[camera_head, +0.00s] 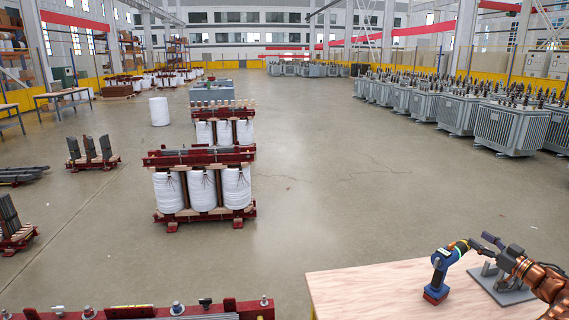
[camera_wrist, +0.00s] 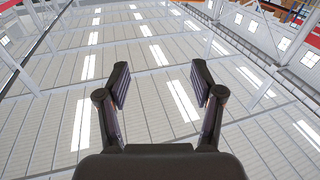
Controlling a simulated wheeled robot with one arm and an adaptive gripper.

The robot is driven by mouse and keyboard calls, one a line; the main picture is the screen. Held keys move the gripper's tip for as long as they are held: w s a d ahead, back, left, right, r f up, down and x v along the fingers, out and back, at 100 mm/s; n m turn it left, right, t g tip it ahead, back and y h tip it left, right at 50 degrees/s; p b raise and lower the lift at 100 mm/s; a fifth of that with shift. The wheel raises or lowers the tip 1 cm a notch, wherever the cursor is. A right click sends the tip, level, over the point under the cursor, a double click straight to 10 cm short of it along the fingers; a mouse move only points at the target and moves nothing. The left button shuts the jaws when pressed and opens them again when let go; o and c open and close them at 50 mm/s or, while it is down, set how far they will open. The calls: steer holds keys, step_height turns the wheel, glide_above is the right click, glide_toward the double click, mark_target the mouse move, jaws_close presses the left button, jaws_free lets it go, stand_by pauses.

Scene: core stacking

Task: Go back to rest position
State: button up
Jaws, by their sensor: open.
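My gripper (camera_head: 482,242) shows at the lower right of the head view, at the end of my copper-coloured arm. In the wrist view my gripper (camera_wrist: 160,80) has its two dark fingers spread wide with nothing between them. Behind them is only the roof, so it points upward. A blue and black power drill (camera_head: 439,274) stands upright on a light wooden table (camera_head: 365,292). In the head view my fingertips appear close beside the drill's top; I cannot tell the true gap. A grey metal stand (camera_head: 503,287) is on the table below my gripper.
A red metal frame (camera_head: 140,312) with bolts crosses the lower left. Beyond it stand cores with white coils (camera_head: 202,190) and bare dark cores (camera_head: 92,153). Grey transformers (camera_head: 510,128) line the right side. The floor (camera_head: 340,190) in the middle is clear.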

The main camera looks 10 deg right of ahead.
steer(key=w+a+r+m+h, duration=0.35)
steer(key=w+r, duration=0.25)
steer(key=r, duration=0.3)
steer(key=w+a+r+m+h, duration=0.2)
steer(key=w+r+h, duration=0.3)
steer(key=w+r, duration=0.3)
steer(key=s+a+r+m+g+h, duration=0.25)
steer(key=a+g, duration=0.25)
steer(key=a, duration=0.8)
steer(key=s+a+f+n+g+y, duration=0.15)
steer(key=s+a+f+g, duration=0.3)
steer(key=s+a, duration=0.75)
steer(key=s+a+f+g+y, duration=0.25)
steer(key=s+a+f, duration=0.25)
steer(key=s+a, duration=0.6)
steer(key=s+a+f+n+g, duration=0.1)
steer(key=s+a, duration=0.4)
steer(key=s, duration=0.5)
steer(key=s+a+f+n+g+y, duration=0.1)
steer(key=s+a+f+g, duration=0.2)
steer(key=s, duration=0.8)
steer(key=s+a+f+n+g+y, duration=0.1)
steer(key=s+a+f+g, duration=0.1)
steer(key=s+a+g, duration=0.2)
steer(key=s+a, duration=0.3)
steer(key=s, duration=0.3)
steer(key=shift+s, duration=0.15)
steer(key=shift+a+f, duration=0.1)
